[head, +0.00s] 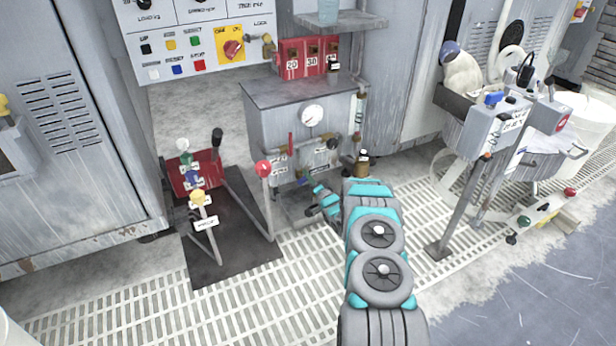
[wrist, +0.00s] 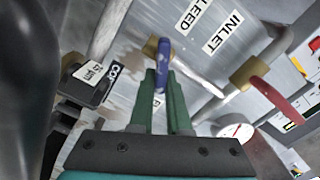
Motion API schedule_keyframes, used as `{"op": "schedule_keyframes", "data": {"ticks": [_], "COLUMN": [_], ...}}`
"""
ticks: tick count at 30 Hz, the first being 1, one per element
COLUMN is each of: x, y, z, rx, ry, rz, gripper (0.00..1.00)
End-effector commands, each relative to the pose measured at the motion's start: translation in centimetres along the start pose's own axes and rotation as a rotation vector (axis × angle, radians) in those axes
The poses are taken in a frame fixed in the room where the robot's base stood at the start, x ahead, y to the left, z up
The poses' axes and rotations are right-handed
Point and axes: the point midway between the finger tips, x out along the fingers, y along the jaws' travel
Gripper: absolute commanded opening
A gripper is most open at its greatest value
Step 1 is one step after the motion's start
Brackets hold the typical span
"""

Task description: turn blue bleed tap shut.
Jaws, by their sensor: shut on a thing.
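In the wrist view, the blue bleed tap's handle (wrist: 164,50) stands upright in the middle, between the tips of my gripper's green fingers (wrist: 161,76). The fingers are closed on it, and its lower part shows between them. A BLEED label and an INLET label (wrist: 222,32) are on the grey panel behind it. In the head view, my gripper (head: 318,201) is low in front of the grey cabinet (head: 268,115). The blue tap is too small or hidden to make out there.
In the wrist view, a red-handled valve (wrist: 275,88) and a gauge (wrist: 232,131) are at the right. A black labelled block (wrist: 92,80) is close on the left. In the head view, a lever stand (head: 195,172) is left of my arm; a grey post (head: 462,210) is right.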

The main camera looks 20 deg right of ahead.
Motion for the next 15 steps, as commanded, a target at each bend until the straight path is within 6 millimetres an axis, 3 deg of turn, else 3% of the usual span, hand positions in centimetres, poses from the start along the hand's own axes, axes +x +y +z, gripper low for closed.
{"op": "schedule_keyframes", "data": {"ticks": [15], "x": [0.01], "y": [0.28], "z": [-0.16], "rx": [0.125], "ry": [0.003], "rz": [0.000], "gripper": [0.00]}}
